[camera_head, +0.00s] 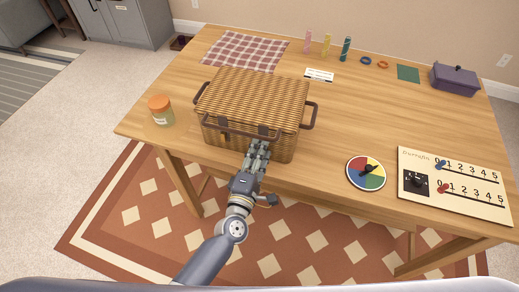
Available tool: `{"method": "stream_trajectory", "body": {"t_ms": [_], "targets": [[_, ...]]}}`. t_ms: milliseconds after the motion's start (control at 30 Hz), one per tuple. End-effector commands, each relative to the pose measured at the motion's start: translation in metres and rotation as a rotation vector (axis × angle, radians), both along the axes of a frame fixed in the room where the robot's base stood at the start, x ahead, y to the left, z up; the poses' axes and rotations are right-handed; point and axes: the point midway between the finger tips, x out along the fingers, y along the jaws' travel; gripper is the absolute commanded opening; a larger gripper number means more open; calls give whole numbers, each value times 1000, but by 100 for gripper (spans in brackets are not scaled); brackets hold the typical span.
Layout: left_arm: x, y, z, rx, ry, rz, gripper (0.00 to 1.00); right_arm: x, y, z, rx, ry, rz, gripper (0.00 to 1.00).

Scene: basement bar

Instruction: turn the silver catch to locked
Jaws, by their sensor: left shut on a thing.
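A closed wicker basket (250,95) stands near the front edge of the wooden table, with a dark handle along its front and one at each side. Two small catches sit on its front, a left one (223,122) and a right one (263,130). Both look dark grey at this size, and I cannot tell their turn position. My left gripper (260,145) reaches up to the basket's front, just below the right catch, and is shut on what looks like that catch; its fingers hide the contact. My right gripper is not in view.
A jar with an orange lid (160,111) stands left of the basket. A colour wheel (366,173) and a white scoring board (455,185) lie to the right. A checkered cloth (244,50) lies behind.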

Motion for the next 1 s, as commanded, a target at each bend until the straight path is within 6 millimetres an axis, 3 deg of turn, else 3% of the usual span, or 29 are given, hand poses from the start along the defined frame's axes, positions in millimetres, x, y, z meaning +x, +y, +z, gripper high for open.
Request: {"method": "stream_trajectory", "body": {"t_ms": [400, 1000], "targets": [[1, 1, 1, 237, -72, 3, 8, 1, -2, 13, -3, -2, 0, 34], [1, 1, 1, 295, -91, 3, 8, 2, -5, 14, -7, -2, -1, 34]]}}
